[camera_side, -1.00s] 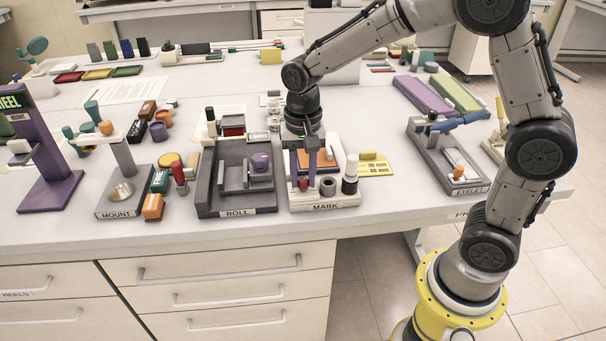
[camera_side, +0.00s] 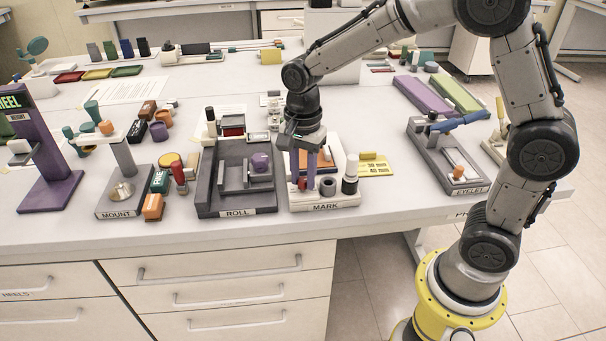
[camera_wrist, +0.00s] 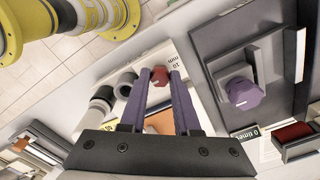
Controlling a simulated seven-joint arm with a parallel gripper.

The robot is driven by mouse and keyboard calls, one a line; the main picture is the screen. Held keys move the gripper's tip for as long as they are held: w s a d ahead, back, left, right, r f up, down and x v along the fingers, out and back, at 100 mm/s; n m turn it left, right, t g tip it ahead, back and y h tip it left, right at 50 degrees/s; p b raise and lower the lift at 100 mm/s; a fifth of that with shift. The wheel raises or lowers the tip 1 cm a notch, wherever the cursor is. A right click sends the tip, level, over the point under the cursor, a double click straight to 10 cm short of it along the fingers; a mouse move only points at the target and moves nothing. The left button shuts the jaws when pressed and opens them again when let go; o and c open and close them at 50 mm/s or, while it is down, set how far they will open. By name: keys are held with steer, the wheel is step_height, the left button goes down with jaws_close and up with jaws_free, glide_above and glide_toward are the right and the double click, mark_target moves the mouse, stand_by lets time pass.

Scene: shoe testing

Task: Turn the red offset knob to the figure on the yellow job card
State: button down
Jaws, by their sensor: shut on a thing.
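The red offset knob (camera_wrist: 160,77) is on the white MARK stand (camera_side: 326,207), at its front. My gripper (camera_side: 306,184) points down over this stand. In the wrist view its two purple fingers stand on either side of the red knob and are shut on it. A pale mark shows on the knob, and a label beside it appears to read 10 mm. The yellow job card (camera_side: 376,166) lies right of the stand, with two dark printed lines, seemingly 20 mm and 40 mm. The fingers partly hide the knob in the side view.
A dark cylinder and a white-capped bottle (camera_side: 350,176) stand right of the knob on the stand. The grey ROLL fixture (camera_side: 207,190) with a purple knob (camera_side: 260,162) is close on the left. The EYELET fixture (camera_side: 455,170) is farther right.

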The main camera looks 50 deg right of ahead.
mark_target(303, 179)
steer(key=shift+r, duration=0.1)
steer(key=c, duration=0.6)
jaws_free()
steer(key=shift+c, duration=0.2)
step_height(303, 179, up, 14)
